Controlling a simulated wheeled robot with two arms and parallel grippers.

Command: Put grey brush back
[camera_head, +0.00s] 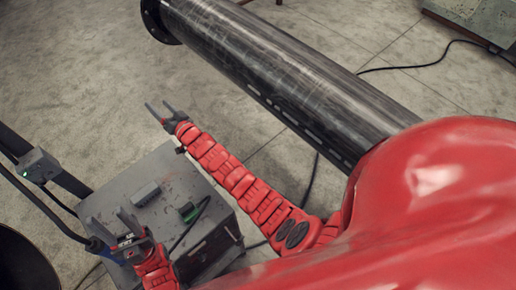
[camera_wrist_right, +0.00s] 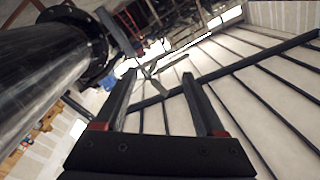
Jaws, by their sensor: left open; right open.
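A grey block-shaped item, which looks like the grey brush (camera_head: 146,193), lies on top of the dark grey box (camera_head: 165,172) in the head view. Its bristles cannot be made out. My left gripper (camera_head: 129,217) is open at the box's left edge, just below and left of the grey item and apart from it. My right gripper (camera_head: 161,108) is open over the floor beyond the box, pointing up and left. In the right wrist view its fingers (camera_wrist_right: 158,75) are spread with nothing between them.
A small green-and-black item (camera_head: 190,212) lies on the box, with a dark cable nearby. A large dark metal pipe (camera_head: 285,75) with a flange runs across the top; it also shows in the right wrist view (camera_wrist_right: 38,75). A stand with a grey device (camera_head: 38,166) is at left.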

